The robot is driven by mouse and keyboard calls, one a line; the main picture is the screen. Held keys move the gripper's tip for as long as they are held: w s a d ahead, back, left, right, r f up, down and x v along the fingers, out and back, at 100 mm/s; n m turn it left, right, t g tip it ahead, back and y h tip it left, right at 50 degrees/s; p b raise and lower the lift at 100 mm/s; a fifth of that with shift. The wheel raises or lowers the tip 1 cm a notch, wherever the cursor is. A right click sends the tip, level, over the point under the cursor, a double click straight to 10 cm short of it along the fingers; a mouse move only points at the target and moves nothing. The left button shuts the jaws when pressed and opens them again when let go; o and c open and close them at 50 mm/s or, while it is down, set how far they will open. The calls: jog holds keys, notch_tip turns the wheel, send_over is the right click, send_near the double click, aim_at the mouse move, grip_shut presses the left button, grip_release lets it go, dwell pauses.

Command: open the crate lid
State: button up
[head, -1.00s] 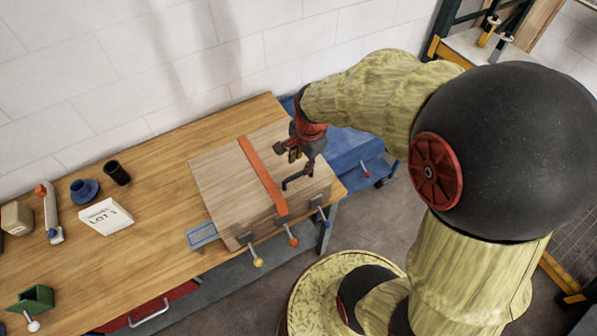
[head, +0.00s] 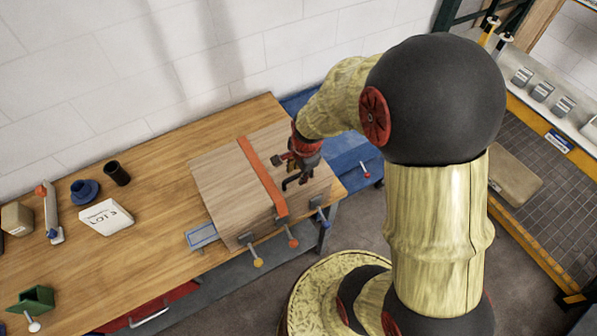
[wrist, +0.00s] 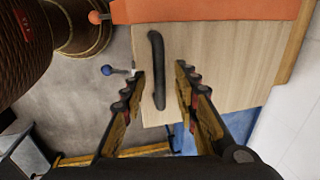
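The wooden crate (head: 222,192) sits on the workbench, its flat lid down. An orange strap (head: 262,176) crosses the lid. A black bar handle (head: 290,183) is on the lid's right part; it also shows in the wrist view (wrist: 157,70). My gripper (head: 297,173) is over the handle. In the wrist view my gripper (wrist: 158,82) is open, with one finger on each side of the handle and a gap visible on both sides. Yellow (head: 258,262), orange (head: 293,243) and blue (head: 325,223) knobs stick out from the crate's front.
The workbench (head: 150,200) holds a white lot block (head: 106,217), a blue round part (head: 84,192), a black cylinder (head: 117,173) and a green block (head: 36,298) to the left. A white wall stands behind. A blue cabinet (head: 350,150) is right of the bench.

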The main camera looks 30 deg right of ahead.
jog(key=shift+c, duration=0.4)
grip_shut()
dwell(0.4)
